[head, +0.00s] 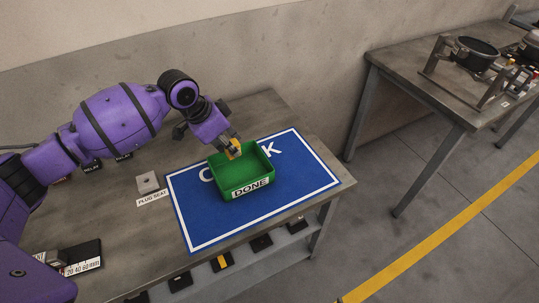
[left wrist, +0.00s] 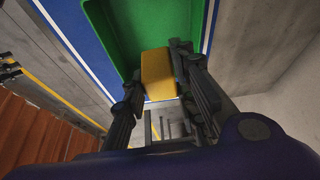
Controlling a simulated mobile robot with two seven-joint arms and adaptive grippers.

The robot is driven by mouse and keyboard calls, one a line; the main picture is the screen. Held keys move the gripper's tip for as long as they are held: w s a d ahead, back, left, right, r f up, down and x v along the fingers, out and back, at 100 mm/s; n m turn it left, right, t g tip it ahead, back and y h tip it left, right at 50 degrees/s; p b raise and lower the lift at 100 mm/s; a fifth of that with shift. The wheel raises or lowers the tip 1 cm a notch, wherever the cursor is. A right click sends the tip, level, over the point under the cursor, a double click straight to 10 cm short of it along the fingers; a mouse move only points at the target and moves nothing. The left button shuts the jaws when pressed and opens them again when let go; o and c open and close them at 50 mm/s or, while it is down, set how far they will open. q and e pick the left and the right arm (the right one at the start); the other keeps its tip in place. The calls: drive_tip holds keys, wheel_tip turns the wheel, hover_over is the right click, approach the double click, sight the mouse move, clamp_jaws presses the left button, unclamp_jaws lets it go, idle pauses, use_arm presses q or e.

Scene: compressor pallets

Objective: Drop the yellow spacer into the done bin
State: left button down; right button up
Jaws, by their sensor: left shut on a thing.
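The yellow spacer (head: 235,148) is a small yellow block held between the fingers of my left gripper (head: 232,147). In the left wrist view the spacer (left wrist: 158,75) sits between the two dark fingers of my left gripper (left wrist: 160,85). The green done bin (head: 251,188), labelled DONE, stands on a blue mat. The gripper and spacer are over the bin's back left part in the head view. The bin (left wrist: 120,50) shows behind the spacer in the left wrist view. The spacer's height above the bin floor is hard to tell. My right gripper is not in view.
The blue mat (head: 205,222) with white lettering lies on the grey workbench (head: 130,232). A plug seat block (head: 147,183) is left of the mat. Dark trays lie on a lower shelf.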

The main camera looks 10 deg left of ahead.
sight(227, 155)
use_arm(q)
drive_tip(key=shift+s+a+f+b, duration=0.1)
drive_tip(key=shift+s+f+b, duration=0.05)
drive_tip(key=shift+f, duration=0.3)
drive_tip(key=shift+s+a+f+b, duration=0.1)
drive_tip(key=shift+f+b, duration=0.05)
drive_tip(key=shift+f, duration=0.25)
wheel_tip(227, 155, down, 4)
drive_tip(key=shift+b, duration=1)
drive_tip(key=shift+f, duration=0.25)
drive_tip(key=shift+r, duration=0.15)
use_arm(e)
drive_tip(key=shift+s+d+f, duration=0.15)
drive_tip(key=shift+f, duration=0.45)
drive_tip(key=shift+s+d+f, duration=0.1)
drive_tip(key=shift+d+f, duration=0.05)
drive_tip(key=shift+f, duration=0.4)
use_arm(q)
drive_tip(key=c, duration=1.8)
unclamp_jaws()
drive_tip(key=shift+w, duration=0.1)
drive_tip(key=shift+c, duration=0.2)
drive_tip(key=o, duration=0.5)
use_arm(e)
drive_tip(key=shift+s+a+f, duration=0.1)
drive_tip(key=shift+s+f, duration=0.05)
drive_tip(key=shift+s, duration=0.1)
use_arm(q)
drive_tip(key=v, duration=1.2)
